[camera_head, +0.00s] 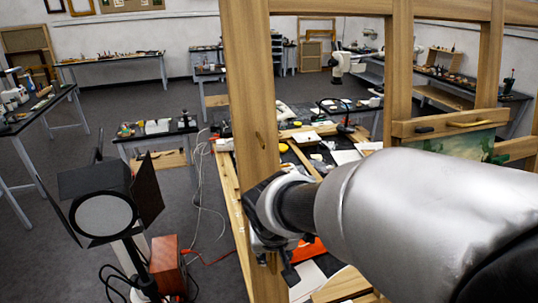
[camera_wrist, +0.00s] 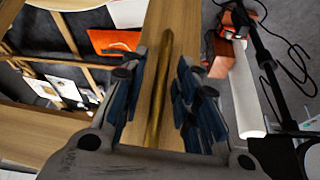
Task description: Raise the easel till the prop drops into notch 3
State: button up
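The wooden easel (camera_head: 250,110) rises in front of me, with an upright post and rails. My arm reaches across it and hides part of the post. In the wrist view a brass bar (camera_wrist: 157,95) runs along the face of a wooden post (camera_wrist: 183,25). My gripper (camera_wrist: 162,68) straddles this bar, one blue-padded finger on each side, with a gap to the bar on both sides. It is open and holds nothing. I cannot make out the prop or the notches in either view.
A lamp with black flaps (camera_head: 103,214) and a red box (camera_head: 167,266) with loose cables stand left of the easel. A cluttered worktable (camera_head: 228,190) lies behind it. A painting (camera_head: 455,145) sits on the easel at right. The grey floor at left is mostly free.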

grip_shut()
dwell(0.4)
jog(key=shift+s+f+b, duration=0.15)
jog(key=shift+s+b, duration=0.15)
jog(key=shift+b, duration=0.65)
jog(key=shift+s+d+r, duration=0.2)
jog(key=shift+s, duration=0.25)
jog(key=shift+o, duration=0.8)
grip_release()
jog(key=shift+w, duration=0.1)
jog(key=v, duration=1.2)
